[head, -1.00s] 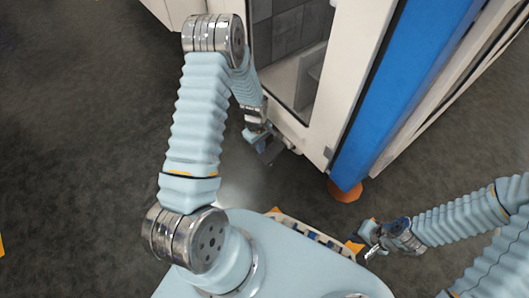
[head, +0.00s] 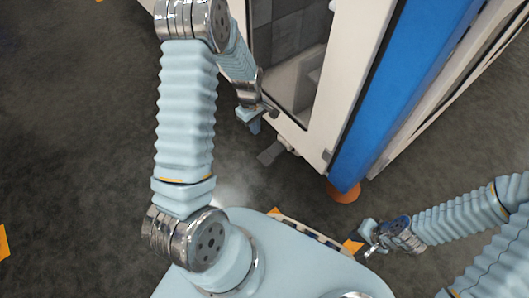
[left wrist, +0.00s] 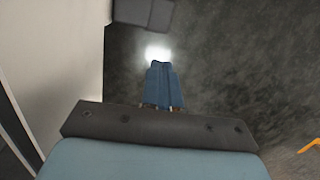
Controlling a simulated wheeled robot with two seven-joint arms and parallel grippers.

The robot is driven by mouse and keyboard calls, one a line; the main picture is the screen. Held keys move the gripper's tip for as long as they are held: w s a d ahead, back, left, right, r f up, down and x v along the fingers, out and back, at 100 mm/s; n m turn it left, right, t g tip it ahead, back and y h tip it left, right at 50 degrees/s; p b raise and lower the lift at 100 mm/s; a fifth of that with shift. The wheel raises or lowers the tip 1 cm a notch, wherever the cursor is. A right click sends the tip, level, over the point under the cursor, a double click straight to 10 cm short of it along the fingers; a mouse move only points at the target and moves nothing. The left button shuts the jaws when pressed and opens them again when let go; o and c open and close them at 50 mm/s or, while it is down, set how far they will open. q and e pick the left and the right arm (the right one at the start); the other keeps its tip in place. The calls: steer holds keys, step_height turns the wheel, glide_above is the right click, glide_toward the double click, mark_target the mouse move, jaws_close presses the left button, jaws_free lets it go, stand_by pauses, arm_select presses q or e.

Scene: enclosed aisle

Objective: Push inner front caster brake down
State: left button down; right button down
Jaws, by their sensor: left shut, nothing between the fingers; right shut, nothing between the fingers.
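The inner front caster brake appears as a flat dark grey pedal (head: 270,154) at the bottom corner of the white cabinet, low over the floor. I cannot tell its tilt. In the left wrist view a dark grey block (left wrist: 145,13) at the top edge looks like this pedal. My left gripper (head: 255,127) is shut and empty, beside the cabinet's lower edge and a little up and left of the pedal, apart from it in the picture. Its blue fingers (left wrist: 160,68) lie together, pointing toward the floor. My right gripper (head: 366,242) is shut and empty at the right, far from the pedal.
The white cabinet (head: 318,120) with a glass pane stands right of my left gripper. A blue post (head: 385,95) rises beside it, with an orange round foot (head: 343,192) at its base. Dark floor (head: 80,110) is open to the left.

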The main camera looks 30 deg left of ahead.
arm_select(q)
steer(key=shift+a+r, duration=0.1)
steer(key=shift+r, duration=1.4)
steer(key=s+d+m+t+h+p, duration=0.1)
steer(key=s+d+m+h+p, duration=0.2)
steer(key=s+d+m+p, duration=0.8)
steer(key=s+d+m, duration=0.1)
steer(key=s+d, duration=0.3)
steer(key=d, duration=0.5)
steer(key=shift+s+r+m, duration=0.3)
steer(key=shift+s+r, duration=0.05)
steer(key=shift+s, duration=0.05)
